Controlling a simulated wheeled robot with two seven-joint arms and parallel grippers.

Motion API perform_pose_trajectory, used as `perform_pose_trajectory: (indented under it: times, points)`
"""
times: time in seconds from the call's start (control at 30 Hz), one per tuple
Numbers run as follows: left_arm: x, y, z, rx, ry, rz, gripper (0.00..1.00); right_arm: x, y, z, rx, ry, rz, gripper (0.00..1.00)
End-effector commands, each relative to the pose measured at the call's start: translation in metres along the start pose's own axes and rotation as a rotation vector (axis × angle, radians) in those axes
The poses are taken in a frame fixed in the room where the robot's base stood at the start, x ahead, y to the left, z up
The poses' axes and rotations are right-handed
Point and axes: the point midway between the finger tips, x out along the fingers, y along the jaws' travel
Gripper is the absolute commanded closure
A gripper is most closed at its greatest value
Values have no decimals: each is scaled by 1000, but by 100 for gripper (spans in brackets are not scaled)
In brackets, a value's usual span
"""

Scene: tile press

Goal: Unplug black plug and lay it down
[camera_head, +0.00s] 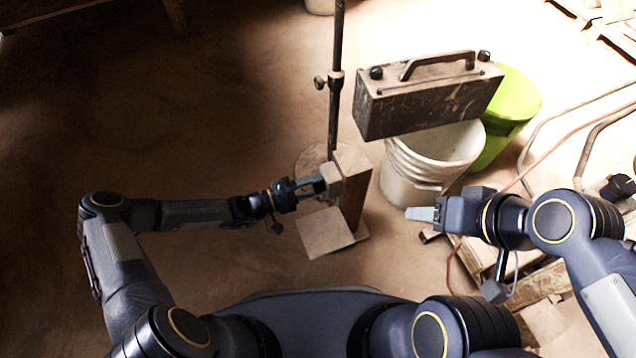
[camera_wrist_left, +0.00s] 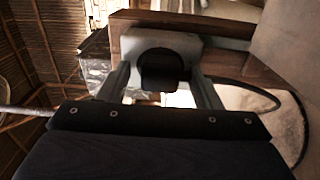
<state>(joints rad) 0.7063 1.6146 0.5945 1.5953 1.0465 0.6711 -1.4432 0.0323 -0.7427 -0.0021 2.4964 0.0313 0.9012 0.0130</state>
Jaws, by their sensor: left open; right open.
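The black plug (camera_wrist_left: 160,72) sits in a pale grey socket box (camera_wrist_left: 131,45) on a wooden post (camera_wrist_left: 235,60). In the left wrist view my left gripper (camera_wrist_left: 161,88) is open, one finger on each side of the plug, with gaps between. In the head view the post (camera_head: 355,190) stands upright on the floor, and my left gripper (camera_head: 318,184) is at its left side by the socket box (camera_head: 331,178). The plug is not clear there. My right gripper (camera_head: 422,214) is open and empty, right of the post and apart from it.
A square board (camera_head: 325,233) lies at the post's foot. A metal stand (camera_head: 335,110) rises behind it. A dusty box with a handle (camera_head: 430,103), a white bucket (camera_head: 430,165) and a green bin (camera_head: 510,110) are behind. A dark cable (camera_wrist_left: 260,88) curves right. Floor at left is clear.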

Motion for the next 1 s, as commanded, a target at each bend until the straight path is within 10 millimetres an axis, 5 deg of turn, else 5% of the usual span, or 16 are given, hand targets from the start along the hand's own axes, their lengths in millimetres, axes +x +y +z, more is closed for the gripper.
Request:
perform_pose_trajectory:
  times: [0.1, 0.53, 1.0]
  points:
    - [0, 0, 0, 0, 0, 0, 42, 0, 0, 0, 0, 0, 0, 43]
    - [0, 0, 0, 0, 0, 0, 98, 0, 0, 0, 0, 0, 0, 43]
    - [-14, 0, -1, 0, 2, -1, 100, -1, -1, -1, 0, 0, 0, 43]
